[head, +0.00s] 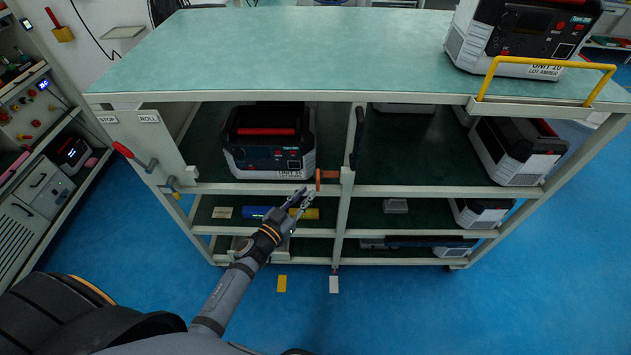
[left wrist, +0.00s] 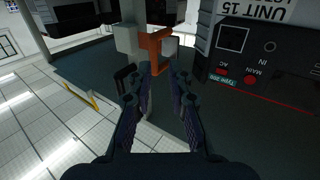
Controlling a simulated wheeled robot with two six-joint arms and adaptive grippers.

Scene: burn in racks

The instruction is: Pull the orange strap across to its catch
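The orange strap end (head: 326,174) is a short orange piece at the rack's middle post, level with the upper shelf's front edge. In the left wrist view the orange strap (left wrist: 155,50) shows as a bracket-like shape just beyond my fingertips. My left gripper (head: 300,201) is below and left of it in the head view. In the left wrist view my left gripper (left wrist: 158,82) has its fingers apart with nothing seen between them. A pale grey block (left wrist: 127,39) sits beside the strap; I cannot tell whether it is the catch. My right gripper is out of view.
A power unit (head: 268,142) stands on the upper shelf behind the strap. The rack's middle post (head: 343,215) has a black handle (head: 357,135). A red-tipped lever (head: 135,157) juts out at the left.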

